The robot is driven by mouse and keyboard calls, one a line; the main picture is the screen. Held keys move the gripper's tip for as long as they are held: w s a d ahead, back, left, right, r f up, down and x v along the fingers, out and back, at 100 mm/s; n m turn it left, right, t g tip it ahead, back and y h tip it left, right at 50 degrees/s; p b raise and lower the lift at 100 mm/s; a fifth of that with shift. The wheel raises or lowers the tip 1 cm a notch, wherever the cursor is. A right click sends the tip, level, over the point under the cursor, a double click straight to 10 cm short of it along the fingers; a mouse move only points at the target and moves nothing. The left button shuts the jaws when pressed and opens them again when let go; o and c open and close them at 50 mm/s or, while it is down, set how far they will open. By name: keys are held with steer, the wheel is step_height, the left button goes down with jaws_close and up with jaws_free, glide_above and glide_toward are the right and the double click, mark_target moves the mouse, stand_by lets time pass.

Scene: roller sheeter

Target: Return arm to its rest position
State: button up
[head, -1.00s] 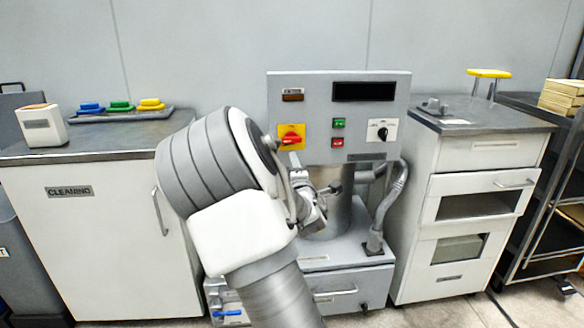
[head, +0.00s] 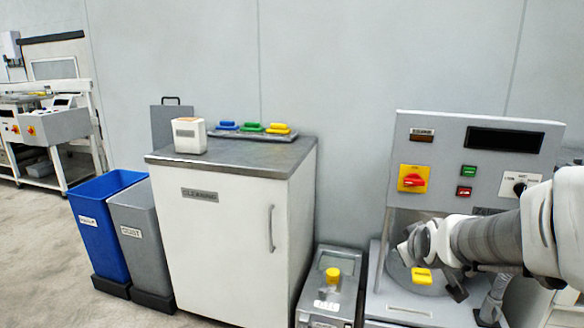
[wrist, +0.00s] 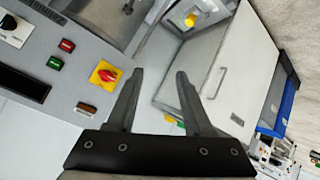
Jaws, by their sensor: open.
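My arm (head: 490,240) comes in from the right edge of the head view and reaches left across the front of the grey control machine. My gripper (wrist: 159,74) is open, with nothing between its two dark fingers in the wrist view. In the head view its fingers are small and hard to make out. The machine's panel (head: 474,140) carries a red and yellow rotary switch (head: 413,179), a green and a red button and a dark display. The switch also shows in the wrist view (wrist: 104,74), to the left of the fingers.
A white cleaning cabinet (head: 230,235) stands left of the machine, with a white box (head: 190,136) and a tray of coloured items on top. A low grey unit with a yellow knob (head: 332,275) sits between them. Blue (head: 100,225) and grey bins stand farther left, beside open floor.

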steer(key=s+a+r+m+g+y, duration=0.15)
steer(key=s+a, duration=0.35)
steer(key=s, duration=0.7)
steer(key=s+a+m+g, duration=0.25)
steer(key=s+a, duration=0.25)
steer(key=s, duration=0.7)
step_height(320, 180, up, 25)
steer(key=p, duration=2.5)
steer(key=shift+d+r+g, duration=0.15)
steer(key=shift+g, duration=0.25)
steer(key=shift+d, duration=0.1)
